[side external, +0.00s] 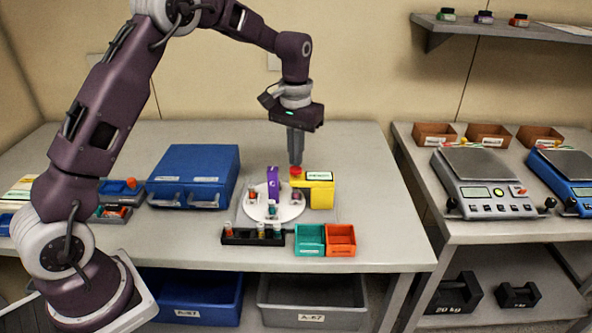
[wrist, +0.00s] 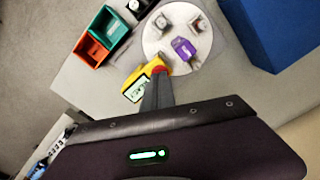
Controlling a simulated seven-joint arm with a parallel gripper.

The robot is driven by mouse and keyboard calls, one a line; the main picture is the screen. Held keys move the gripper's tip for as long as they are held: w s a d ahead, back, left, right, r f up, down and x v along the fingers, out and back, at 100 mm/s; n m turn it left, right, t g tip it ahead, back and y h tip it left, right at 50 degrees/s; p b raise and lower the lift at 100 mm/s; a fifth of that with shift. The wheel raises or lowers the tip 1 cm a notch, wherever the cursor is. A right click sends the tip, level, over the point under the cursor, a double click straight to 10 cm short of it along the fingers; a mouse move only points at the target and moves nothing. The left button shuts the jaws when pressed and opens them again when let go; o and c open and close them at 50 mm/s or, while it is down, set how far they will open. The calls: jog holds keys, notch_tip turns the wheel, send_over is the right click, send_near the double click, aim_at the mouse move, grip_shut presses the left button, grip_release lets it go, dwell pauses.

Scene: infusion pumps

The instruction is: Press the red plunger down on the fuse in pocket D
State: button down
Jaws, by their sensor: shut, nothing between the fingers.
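The red plunger (side external: 296,170) sits on top of the yellow unit (side external: 321,196), which has a small display and stands at the edge of a white round plate (side external: 258,211). The plate carries a purple block (side external: 273,180) and several small fuse-like pieces in holders. The pocket letters are too small to read, and the fuse under the plunger is hidden. My gripper (side external: 296,162) is shut and empty, pointing down right above the plunger. In the wrist view the fingertips (wrist: 158,78) overlap the red plunger (wrist: 159,70). I cannot tell whether they touch it.
A black rack (side external: 238,237) with several vials, a teal bin (side external: 309,239) and an orange bin (side external: 341,239) stand in front of the plate. A blue case (side external: 193,175) stands to the left. The table right of the yellow unit is clear.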

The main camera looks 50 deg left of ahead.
jog(key=shift+f, duration=1)
jog(key=shift+r, duration=3.6)
jog(key=s+d+r+m+t, duration=0.1)
jog(key=s+d+r+t, duration=0.15)
jog(key=s+r, duration=0.5)
jog(key=s+d+r+m+t, duration=0.1)
jog(key=s+d+r, duration=0.25)
jog(key=s, duration=0.65)
jog(key=s+d+f+m+t, duration=0.1)
jog(key=s+f+t, duration=0.1)
jog(key=s, duration=1.2)
jog(key=shift+s+f, duration=0.25)
jog(key=shift+f, duration=0.45)
